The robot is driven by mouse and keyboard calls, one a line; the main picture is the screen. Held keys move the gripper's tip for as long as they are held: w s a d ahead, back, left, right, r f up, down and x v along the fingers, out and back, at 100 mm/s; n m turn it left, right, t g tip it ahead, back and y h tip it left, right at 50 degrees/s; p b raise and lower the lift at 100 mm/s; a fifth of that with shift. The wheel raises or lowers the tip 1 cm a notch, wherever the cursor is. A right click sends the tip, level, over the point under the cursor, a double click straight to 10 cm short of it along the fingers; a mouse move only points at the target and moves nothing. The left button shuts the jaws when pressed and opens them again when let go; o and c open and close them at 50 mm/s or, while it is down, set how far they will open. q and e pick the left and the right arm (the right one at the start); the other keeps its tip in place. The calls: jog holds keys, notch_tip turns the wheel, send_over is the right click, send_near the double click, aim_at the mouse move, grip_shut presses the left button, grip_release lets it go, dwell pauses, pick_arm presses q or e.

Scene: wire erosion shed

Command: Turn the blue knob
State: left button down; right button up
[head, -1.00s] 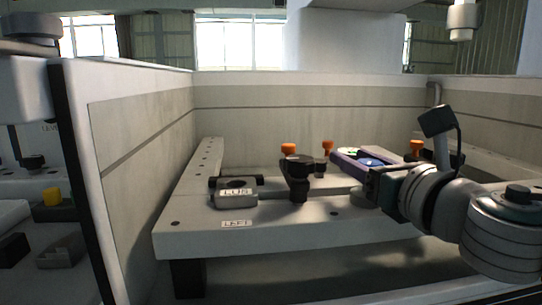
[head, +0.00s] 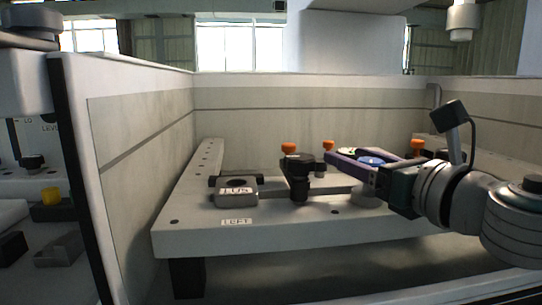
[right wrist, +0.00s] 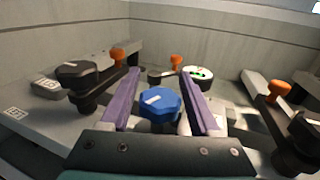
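The blue knob (right wrist: 160,104) is faceted, with a small white mark on top. It lies between the two purple fingers of my right gripper (right wrist: 162,78) in the right wrist view. The fingers are spread, with a visible gap beside the knob on each side. In the head view the blue knob (head: 371,161) shows between the fingers of my right gripper (head: 349,157), on a pale round base. Whether a finger touches it cannot be told there. My left gripper is not in view.
A black clamp knob (head: 298,170) and a grey block (head: 236,191) stand left on the pale fixture frame (head: 290,235). A white dial with green marks (right wrist: 198,73) is beyond the blue knob. Orange knobs (right wrist: 176,62) stand around. Walls enclose the back and left.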

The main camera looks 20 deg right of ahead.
jog(key=shift+o, duration=0.9)
jog(key=shift+s, duration=0.1)
jog(key=s, duration=0.9)
jog(key=shift+s+d+b, duration=0.3)
jog(key=shift+s+b, duration=0.05)
dwell(0.4)
